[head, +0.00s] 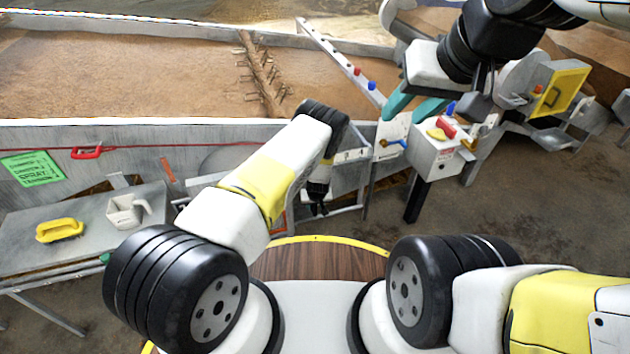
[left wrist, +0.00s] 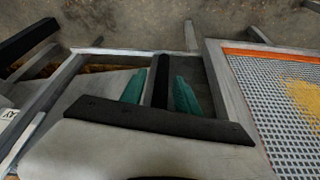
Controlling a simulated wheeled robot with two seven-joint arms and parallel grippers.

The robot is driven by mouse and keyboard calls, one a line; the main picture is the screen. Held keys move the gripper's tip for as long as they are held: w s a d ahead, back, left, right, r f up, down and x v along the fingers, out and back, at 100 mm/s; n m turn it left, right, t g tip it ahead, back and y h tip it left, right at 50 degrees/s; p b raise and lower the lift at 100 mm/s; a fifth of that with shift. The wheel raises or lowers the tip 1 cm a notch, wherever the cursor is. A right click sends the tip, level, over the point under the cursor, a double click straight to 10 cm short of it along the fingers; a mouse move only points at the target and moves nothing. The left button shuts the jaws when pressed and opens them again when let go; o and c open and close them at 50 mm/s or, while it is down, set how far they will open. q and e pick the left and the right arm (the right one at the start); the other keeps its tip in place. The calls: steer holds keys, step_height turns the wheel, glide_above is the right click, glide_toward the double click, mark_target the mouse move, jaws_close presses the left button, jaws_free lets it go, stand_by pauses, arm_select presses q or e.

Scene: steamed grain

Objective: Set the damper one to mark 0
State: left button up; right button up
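A pale plate (head: 389,150) with a blue lever (head: 397,143) stands right of centre, left of a grey control box (head: 436,158). The box carries a red handle (head: 446,127), a yellow handle (head: 437,134) and a blue knob (head: 451,108). I cannot tell which of these is damper one. My right gripper (head: 414,106), with teal fingers spread, is above the plate and box and seems empty. My left gripper (left wrist: 160,92) has its teal fingers apart, with a dark bar between them; contact is unclear.
A long trough of brown grain (head: 130,75) fills the back left. A metal table (head: 85,230) at left holds a yellow-handled tool (head: 60,230) and a white scoop (head: 127,211). A mesh tray (left wrist: 280,110) lies right of my left gripper. A yellow-framed machine (head: 560,90) stands back right.

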arm_select(q)
steer(key=shift+w+f, duration=0.15)
steer(key=shift+f, duration=0.15)
jaws_close()
stand_by(1.3)
